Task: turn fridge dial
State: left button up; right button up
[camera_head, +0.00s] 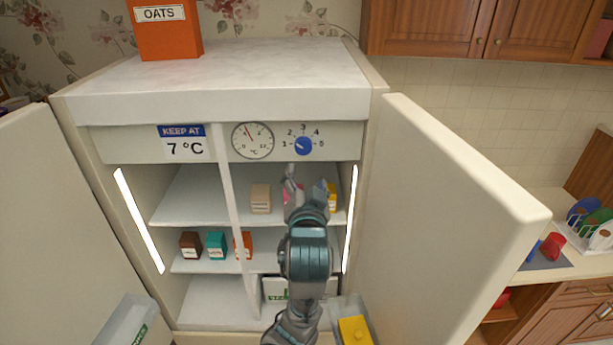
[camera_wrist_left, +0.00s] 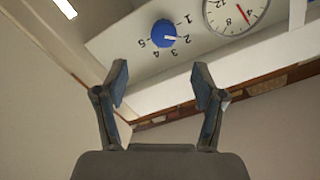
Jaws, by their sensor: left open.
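The blue fridge dial (camera_head: 303,146) is on the panel above the shelves, with numbers 1 to 5 around it. Its white mark points up-left in the head view, close to 2. It also shows in the left wrist view (camera_wrist_left: 163,34), beyond the fingertips. A round thermometer (camera_head: 253,140) with a red needle near 4 sits left of it. A sign (camera_head: 183,142) reads "KEEP AT 7 °C". My left gripper (camera_head: 292,183) is just below the dial in the head view. In the left wrist view the fingers (camera_wrist_left: 158,82) are apart and empty, not touching the dial.
Both fridge doors stand open; the right door (camera_head: 465,190) is close to my left arm. Small boxes, such as a teal one (camera_head: 216,245), stand on the shelves. An orange oats box (camera_head: 164,28) stands on top. A dish rack (camera_head: 590,220) is at far right.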

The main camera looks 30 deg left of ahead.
pick_arm(q)
jog(key=s+d+n+b, duration=0.3)
jog(key=s+n, duration=0.3)
jog(key=n, duration=0.1)
jog(key=p, duration=0.4)
send_near(305, 151)
jog(key=shift+n, duration=0.3)
jog(key=x, duration=0.7)
jog(key=shift+a, duration=0.35)
jog(key=shift+w+a, duration=0.15)
jog(key=shift+w, duration=0.4)
